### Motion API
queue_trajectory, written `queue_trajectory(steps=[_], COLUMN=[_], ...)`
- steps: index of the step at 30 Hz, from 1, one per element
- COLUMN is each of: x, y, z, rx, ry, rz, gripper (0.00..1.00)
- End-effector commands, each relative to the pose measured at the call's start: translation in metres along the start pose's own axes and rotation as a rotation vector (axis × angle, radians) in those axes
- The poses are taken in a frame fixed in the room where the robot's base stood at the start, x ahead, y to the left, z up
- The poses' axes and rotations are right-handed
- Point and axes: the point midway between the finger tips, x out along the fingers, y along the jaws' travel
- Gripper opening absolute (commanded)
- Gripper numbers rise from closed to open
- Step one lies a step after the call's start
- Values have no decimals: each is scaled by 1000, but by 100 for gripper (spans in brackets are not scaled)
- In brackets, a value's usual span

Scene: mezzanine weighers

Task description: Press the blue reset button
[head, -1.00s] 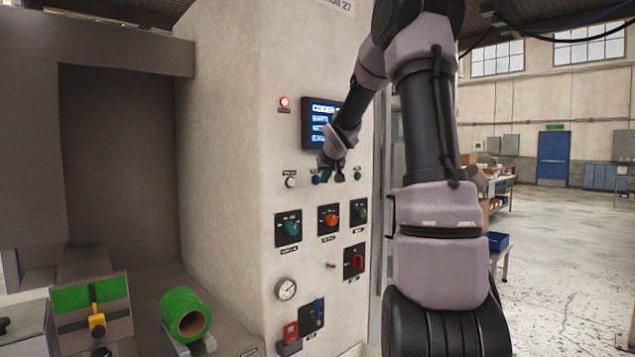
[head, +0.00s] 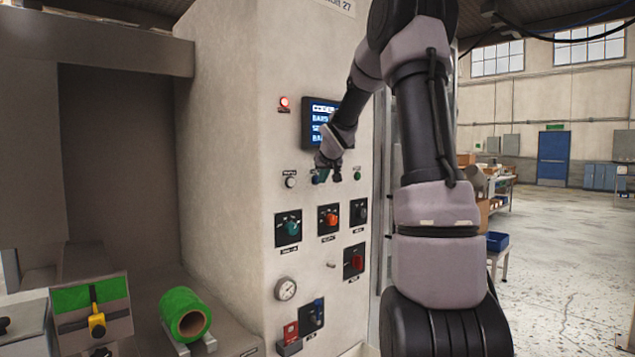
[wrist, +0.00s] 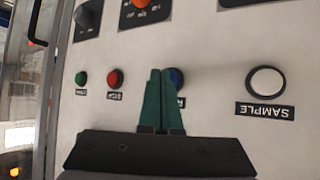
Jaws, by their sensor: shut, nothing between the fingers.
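The blue button (wrist: 177,76) is on the pale panel of the cabinet. In the wrist view it shows just right of my gripper's fingertips (wrist: 161,72), which cover its left part and part of its label. My gripper is shut and empty, with green fingers pointing at the panel. I cannot tell whether the fingertips touch the button. In the head view, my gripper (head: 326,178) is at the button row below the screen, and only a bit of blue (head: 315,178) shows beside it.
In the wrist view, a red button (wrist: 114,78) and a green button (wrist: 81,78) are left of my fingers; a white SAMPLE button (wrist: 266,82) is to the right. Rotary knobs (head: 291,228) sit below the row in the head view. A screen (head: 318,121) is above.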

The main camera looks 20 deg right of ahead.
Motion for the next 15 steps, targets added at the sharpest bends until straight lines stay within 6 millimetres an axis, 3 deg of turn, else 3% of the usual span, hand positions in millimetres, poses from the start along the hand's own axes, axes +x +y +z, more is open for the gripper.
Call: queue_trajectory(steps=[15], x=[4], y=[-3], z=[-3], rx=[-1], ry=[0], rz=[-1], gripper=[0])
